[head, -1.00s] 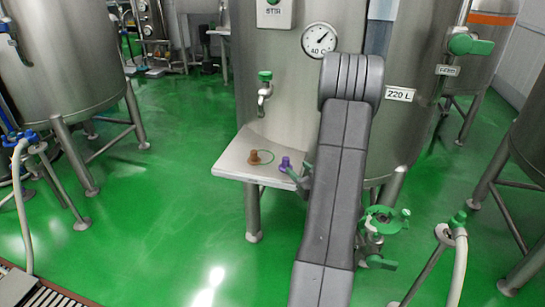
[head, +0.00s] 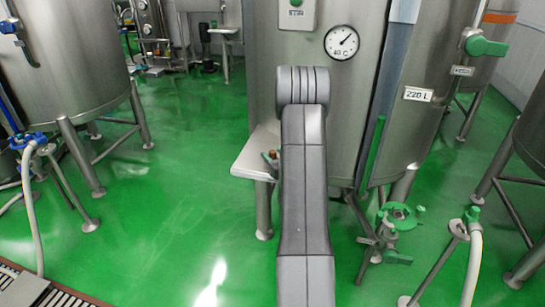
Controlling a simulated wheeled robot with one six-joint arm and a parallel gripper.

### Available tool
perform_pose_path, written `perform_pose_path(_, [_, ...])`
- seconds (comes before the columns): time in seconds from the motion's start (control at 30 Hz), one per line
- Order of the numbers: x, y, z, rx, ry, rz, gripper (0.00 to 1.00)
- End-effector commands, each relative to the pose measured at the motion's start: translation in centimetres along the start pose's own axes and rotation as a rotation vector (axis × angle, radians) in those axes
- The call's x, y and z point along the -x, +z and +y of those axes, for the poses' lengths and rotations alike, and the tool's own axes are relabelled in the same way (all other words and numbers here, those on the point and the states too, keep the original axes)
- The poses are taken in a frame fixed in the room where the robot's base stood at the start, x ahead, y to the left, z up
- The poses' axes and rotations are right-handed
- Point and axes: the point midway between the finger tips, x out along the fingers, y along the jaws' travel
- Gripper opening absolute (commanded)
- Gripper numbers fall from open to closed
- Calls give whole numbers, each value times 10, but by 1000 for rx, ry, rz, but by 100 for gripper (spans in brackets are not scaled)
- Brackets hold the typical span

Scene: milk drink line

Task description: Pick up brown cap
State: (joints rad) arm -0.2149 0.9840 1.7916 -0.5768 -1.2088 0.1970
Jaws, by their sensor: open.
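My arm stands upright in the middle of the head view and covers the right part of the shelf. The purple cap seen earlier on the shelf is out of sight.
The large steel tank (head: 345,100) with a round gauge (head: 341,43) rises behind the shelf. A green-handled valve (head: 395,220) stands low at right. More tanks and hoses stand at both sides. The green floor (head: 160,200) is open at left of the shelf.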

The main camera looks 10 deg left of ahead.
Motion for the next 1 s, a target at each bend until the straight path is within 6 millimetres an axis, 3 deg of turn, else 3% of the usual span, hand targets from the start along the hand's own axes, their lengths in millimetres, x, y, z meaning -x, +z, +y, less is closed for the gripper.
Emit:
perform_pose_path(0.1, [-9, -1, 0, 1, -1, 1, 47])
perform_pose_path(0.33, [-10, 0, 0, 0, 0, 1, 47])
perform_pose_path(0.57, [-10, 0, 0, 0, 0, 1, 2])
perform_pose_path(0.6, [-10, 0, 0, 0, 0, 1, 0])
perform_pose_path(0.87, [-10, -2, 0, 1, 0, 1, 0])
perform_pose_path(1.0, [-9, -15, 0, 2, 0, 3, 0])
